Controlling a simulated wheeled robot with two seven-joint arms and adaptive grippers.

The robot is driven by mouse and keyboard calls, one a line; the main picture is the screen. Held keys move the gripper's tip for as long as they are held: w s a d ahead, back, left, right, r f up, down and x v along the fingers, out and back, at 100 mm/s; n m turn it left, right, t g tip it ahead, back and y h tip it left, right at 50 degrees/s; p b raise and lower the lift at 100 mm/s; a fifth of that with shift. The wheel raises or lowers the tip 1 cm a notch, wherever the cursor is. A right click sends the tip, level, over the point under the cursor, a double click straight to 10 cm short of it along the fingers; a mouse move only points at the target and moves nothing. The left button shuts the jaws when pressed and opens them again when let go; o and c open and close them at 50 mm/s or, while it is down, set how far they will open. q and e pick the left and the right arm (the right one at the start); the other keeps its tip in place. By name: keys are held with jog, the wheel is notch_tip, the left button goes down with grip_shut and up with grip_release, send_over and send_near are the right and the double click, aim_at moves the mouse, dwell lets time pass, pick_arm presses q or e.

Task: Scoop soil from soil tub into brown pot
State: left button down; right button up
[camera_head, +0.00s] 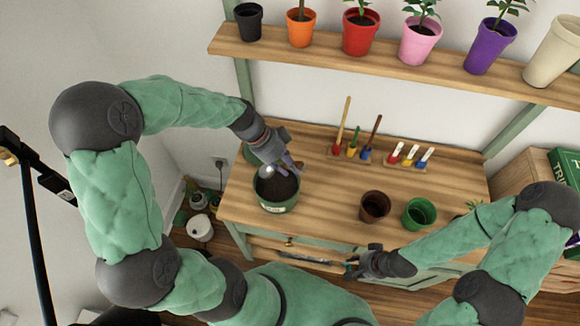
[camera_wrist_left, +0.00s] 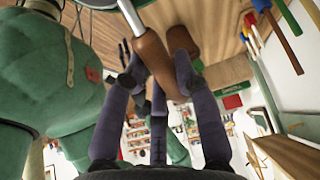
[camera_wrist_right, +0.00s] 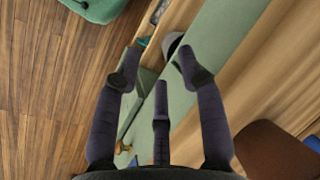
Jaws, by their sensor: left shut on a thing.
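The soil tub (camera_head: 278,206) is a green round tub full of dark soil (camera_head: 277,187) at the left of the wooden table. My left gripper (camera_head: 292,164) is above its back right rim, shut on the brown handle (camera_wrist_left: 157,64) of a scoop. The scoop's pale metal part (camera_head: 265,171) is over or in the tub's back left; whether it touches the soil or carries any is unclear. The brown pot (camera_head: 375,206) stands upright right of the tub. My right gripper (camera_head: 354,268) is open and empty by the table's front edge; its fingers show apart in the right wrist view (camera_wrist_right: 157,75).
A green pot (camera_head: 419,214) stands right of the brown pot. Colourful tools stand in wooden holders (camera_head: 357,157) at the table's back. A shelf (camera_head: 375,68) of several pots runs above. A drawer (camera_head: 300,257) is below the front edge. The table between tub and brown pot is clear.

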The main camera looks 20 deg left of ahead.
pick_arm(q)
jog(key=shift+s+a+f+h+b, duration=0.1)
jog(key=shift+a+f+h+b, duration=0.3)
jog(key=shift+f+b, duration=0.55)
jog(key=shift+a+f+h+b, duration=0.4)
jog(key=shift+f+b, duration=0.1)
jog(key=shift+b, duration=0.7)
jog(key=shift+f+b, duration=1.3)
jog(key=shift+f, duration=1.8)
jog(key=r+p, duration=0.3)
jog(key=d+r+y+p, duration=0.1)
jog(key=r+p, duration=0.2)
jog(key=p, duration=0.1)
jog(key=d+r+y+p, duration=0.1)
jog(key=r+p, duration=0.2)
jog(key=p, duration=0.1)
jog(key=shift+w, duration=0.2)
jog(key=y+p, duration=0.1)
jog(key=p, duration=0.3)
jog(key=d+r+y+p, duration=0.1)
jog(key=p, duration=0.3)
jog(key=shift+w+d+g+y+p, duration=0.15)
jog(key=shift+g+y+p, duration=0.15)
jog(key=shift+g+p, duration=0.1)
jog(key=shift+d+y, duration=0.3)
jog(key=shift+y, duration=0.1)
jog(key=shift+w+p, duration=0.1)
jog(key=shift+p, duration=0.25)
